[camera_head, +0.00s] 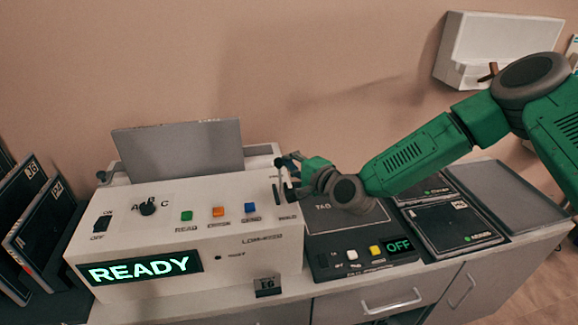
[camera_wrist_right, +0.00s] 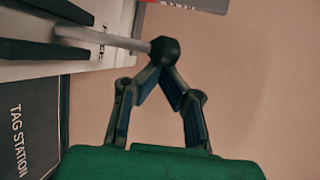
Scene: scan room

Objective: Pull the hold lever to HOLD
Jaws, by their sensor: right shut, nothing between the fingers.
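The hold lever (camera_wrist_right: 120,38) shows in the wrist view as a pale rod with a black ball knob (camera_wrist_right: 164,50), sticking out from the white console. My right gripper (camera_wrist_right: 161,78) is shut and empty, its fingertips together right by the knob. I cannot tell whether they touch it. In the head view my right gripper (camera_head: 284,175) is at the right end of the console (camera_head: 240,258), and the lever is mostly hidden there. The lever's markings are too small to read. The console's display (camera_head: 140,268) reads READY. My left gripper is out of view.
The console also has green (camera_head: 187,216), orange (camera_head: 218,211) and blue (camera_head: 250,208) buttons and a black knob (camera_head: 148,208). The dark tag station (camera_head: 330,262), showing OFF, stands close on the right below my arm. Dark plates (camera_head: 40,225) stand at the left.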

